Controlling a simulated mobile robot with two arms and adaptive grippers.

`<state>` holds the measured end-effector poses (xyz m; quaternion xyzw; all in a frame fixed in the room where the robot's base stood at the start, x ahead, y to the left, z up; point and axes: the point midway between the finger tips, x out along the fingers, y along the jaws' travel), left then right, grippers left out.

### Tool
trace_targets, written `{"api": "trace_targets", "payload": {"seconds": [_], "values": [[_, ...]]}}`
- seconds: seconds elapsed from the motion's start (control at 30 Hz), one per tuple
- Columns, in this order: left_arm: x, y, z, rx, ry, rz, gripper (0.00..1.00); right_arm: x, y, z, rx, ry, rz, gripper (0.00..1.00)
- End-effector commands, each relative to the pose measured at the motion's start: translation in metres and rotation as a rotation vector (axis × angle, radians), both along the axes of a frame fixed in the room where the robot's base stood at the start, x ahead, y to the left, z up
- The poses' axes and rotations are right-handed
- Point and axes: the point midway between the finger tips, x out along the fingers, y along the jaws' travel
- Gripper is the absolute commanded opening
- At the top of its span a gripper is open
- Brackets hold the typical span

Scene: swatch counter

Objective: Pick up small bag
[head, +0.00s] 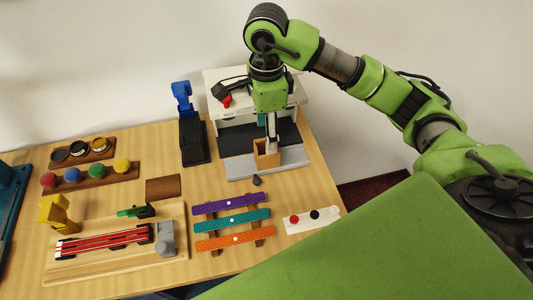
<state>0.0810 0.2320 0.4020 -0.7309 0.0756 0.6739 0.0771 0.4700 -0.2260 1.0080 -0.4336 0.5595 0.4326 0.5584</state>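A small tan bag-like box (266,161) with an open top sits on the grey front step of a white stand in the head view. I cannot tell for sure that it is the small bag. My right arm comes in from the right and bends down over the stand. My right gripper (271,142) points down, its tip at the top of the tan box. Only a narrow side of the fingers shows, so I cannot tell whether they hold it. My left gripper is not in view.
The white stand (293,93) has a black-and-red tool on top. A blue-and-black device (191,140) stands to its left. Purple, teal and orange strips (232,219), a button plate (311,219) and colored knobs (85,174) lie on the wooden table (150,140).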

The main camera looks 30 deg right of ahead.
Motion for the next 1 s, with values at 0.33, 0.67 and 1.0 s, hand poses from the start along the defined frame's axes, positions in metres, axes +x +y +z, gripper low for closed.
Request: {"api": "trace_targets", "payload": {"seconds": [0.33,0.67,1.0], "values": [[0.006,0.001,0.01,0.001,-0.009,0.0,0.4,0.0,0.0,-0.037,0.001,0.001,-0.001,0.54],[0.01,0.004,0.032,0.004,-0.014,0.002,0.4,-0.003,0.0,-0.078,0.002,0.004,-0.002,0.54],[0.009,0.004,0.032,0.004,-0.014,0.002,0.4,-0.002,0.0,-0.088,0.002,-0.001,-0.001,0.54]]}}
